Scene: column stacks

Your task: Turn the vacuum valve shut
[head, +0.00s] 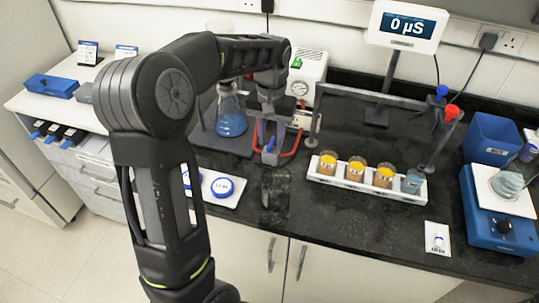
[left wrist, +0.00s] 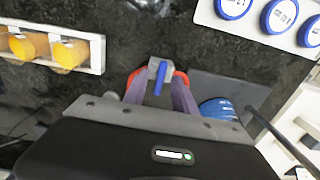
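The vacuum valve (left wrist: 161,68) is a small grey block with a blue lever handle (left wrist: 160,78), and red tubing (left wrist: 128,83) curves away on both sides. In the left wrist view the lever points roughly up and down the picture, slightly tilted. In the head view the valve's red tubing (head: 291,146) shows on the bench below the arm's end. My left gripper (left wrist: 160,88) is pointed down over the valve, its two fingers apart on either side of the blue lever. I cannot tell whether they touch it. My right gripper is in neither view.
A flask of blue liquid (head: 231,124) on a dark stand is left of the valve. A white pump box (head: 307,81) stands behind. White pads with blue-rimmed discs (head: 222,187) lie front left.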

